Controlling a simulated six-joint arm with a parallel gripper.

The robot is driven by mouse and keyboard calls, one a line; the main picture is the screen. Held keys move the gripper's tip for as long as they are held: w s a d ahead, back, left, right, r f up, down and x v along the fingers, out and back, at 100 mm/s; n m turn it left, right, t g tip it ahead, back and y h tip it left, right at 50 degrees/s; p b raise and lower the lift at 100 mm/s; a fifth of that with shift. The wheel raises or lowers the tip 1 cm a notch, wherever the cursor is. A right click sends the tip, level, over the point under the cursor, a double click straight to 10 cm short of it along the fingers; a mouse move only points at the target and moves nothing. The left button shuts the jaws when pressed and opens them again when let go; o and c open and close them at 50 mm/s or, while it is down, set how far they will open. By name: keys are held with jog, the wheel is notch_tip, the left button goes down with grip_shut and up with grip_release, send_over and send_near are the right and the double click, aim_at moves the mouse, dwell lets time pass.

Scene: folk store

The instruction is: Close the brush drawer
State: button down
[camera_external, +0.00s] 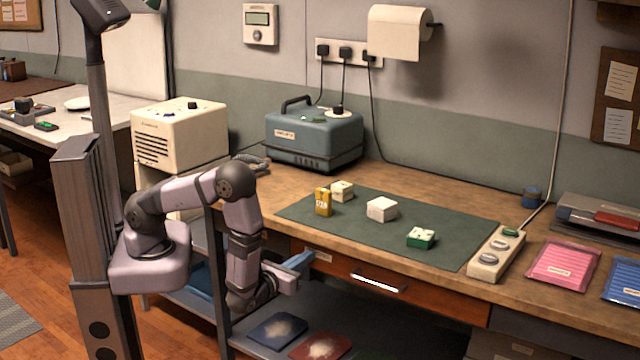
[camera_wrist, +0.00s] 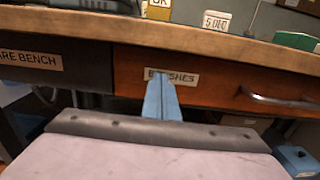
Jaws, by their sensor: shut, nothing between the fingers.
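The brush drawer (camera_external: 425,297) is a reddish-brown wooden front under the bench edge, with a bright bar handle (camera_external: 378,282). In the wrist view the drawer front (camera_wrist: 215,92) bears a "BRUSHES" label (camera_wrist: 182,79), and its handle shows at the right. The drawer looks about in line with the dark front to its left; any small gap is hard to tell. No drawer interior shows. My gripper (camera_external: 308,258) has blue fingers, shut and empty. Its tips (camera_wrist: 160,78) point at the drawer's left part and overlap the label; I cannot tell whether they touch.
The wooden bench top (camera_external: 440,200) overhangs above my gripper. A green mat (camera_external: 340,215) on it holds several small boxes. A lower shelf (camera_external: 365,338) carries a dark blue packet (camera_external: 278,330) and a red one (camera_external: 320,345).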

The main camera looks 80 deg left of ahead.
jog(key=shift+w+r, duration=0.2)
jog(key=shift+r, duration=0.1)
jog(key=v, duration=1.4)
jog(key=shift+s+f, duration=0.2)
jog(key=shift+f, duration=0.05)
